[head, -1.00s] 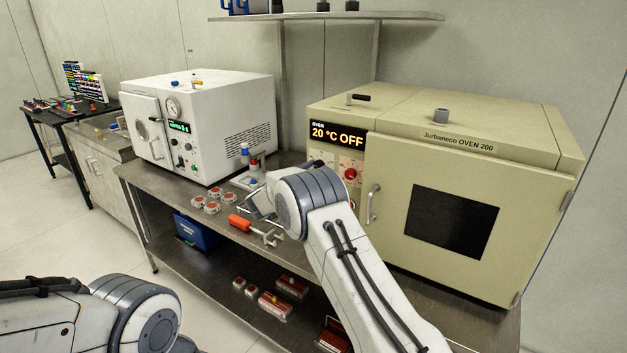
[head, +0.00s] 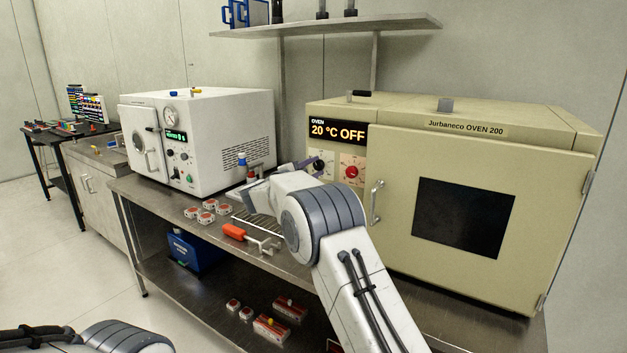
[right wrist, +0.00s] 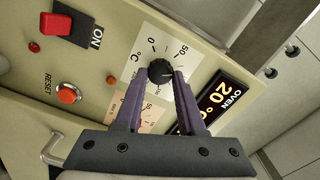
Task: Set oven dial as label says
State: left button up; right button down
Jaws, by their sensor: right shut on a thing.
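The beige oven (head: 560,180) stands at the right on the steel bench. Its display (head: 338,131) reads 20 °C OFF. A black dial (right wrist: 160,71) sits on a white scale marked °C, with 0 and 50 legible, in the right wrist view; it also shows in the head view (head: 319,166). My right gripper (right wrist: 163,76) is shut on this black dial, one purple finger on each side. A red dial (head: 351,172) sits to the right of it in the head view. My left gripper is out of view. I cannot make out a setting label.
The oven panel also has a red switch (right wrist: 56,24) marked ON and a red RESET button (right wrist: 68,94). A white oven-like unit (head: 235,130) stands left on the bench. Small red-and-white parts (head: 208,205) and an orange-handled tool (head: 234,231) lie near the bench's front.

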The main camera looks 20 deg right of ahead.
jog(key=m+b, duration=0.3)
jog(key=shift+f+m, duration=0.3)
jog(key=shift+f, duration=0.05)
jog(key=shift+m+b, duration=0.8)
jog(key=shift+m, duration=0.2)
jog(key=shift+r, duration=0.1)
jog(key=c, duration=0.5)
grip_release()
jog(key=shift+s+r, duration=0.1)
jog(key=b+v, duration=0.1)
jog(key=v, duration=0.9)
jog(key=shift+s+a, duration=0.1)
jog(key=shift+a, duration=0.05)
